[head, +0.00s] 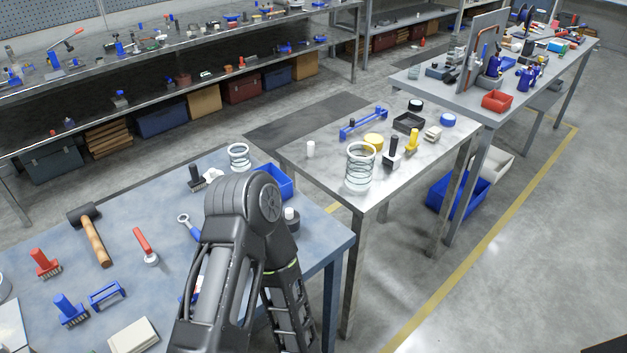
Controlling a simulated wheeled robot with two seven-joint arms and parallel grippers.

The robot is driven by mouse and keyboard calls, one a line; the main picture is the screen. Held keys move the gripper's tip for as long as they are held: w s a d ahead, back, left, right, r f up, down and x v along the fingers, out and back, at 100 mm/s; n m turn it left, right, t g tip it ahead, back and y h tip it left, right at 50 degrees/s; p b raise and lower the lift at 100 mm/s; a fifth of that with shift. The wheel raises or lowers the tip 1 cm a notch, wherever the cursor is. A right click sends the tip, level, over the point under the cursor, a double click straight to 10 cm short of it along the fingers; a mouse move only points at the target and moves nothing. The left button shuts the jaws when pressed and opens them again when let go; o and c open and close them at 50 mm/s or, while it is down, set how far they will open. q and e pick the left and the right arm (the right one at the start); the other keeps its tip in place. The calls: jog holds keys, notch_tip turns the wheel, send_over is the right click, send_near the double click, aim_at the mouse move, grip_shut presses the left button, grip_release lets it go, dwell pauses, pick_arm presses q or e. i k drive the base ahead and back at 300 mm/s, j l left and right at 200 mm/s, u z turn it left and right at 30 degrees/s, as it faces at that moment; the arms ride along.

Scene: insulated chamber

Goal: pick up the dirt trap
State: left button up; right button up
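I cannot tell for sure which object is the dirt trap. A clear ringed, coil-like cylinder (360,168) stands upright on the front of the middle grey table. A smaller one (238,157) stands at the back of the near blue-grey table. A black-handled tool (391,154), a yellow piece (412,141) and a yellow round piece (373,141) are near the larger coil. One dark arm of mine rises over the near table and bends back down at its elbow. It hides part of that table. Neither gripper shows.
The near table (190,266) holds a mallet (94,240), brushes (65,308), a blue bin (273,182) and small tools. The middle table (310,172) has a blue bracket (363,124) and black tray (408,122). Open floor (520,270) lies to the right.

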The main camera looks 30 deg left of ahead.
aim_at(294, 226)
jog(key=u, duration=1.05)
jog(key=l, duration=0.25)
jog(key=i, duration=0.05)
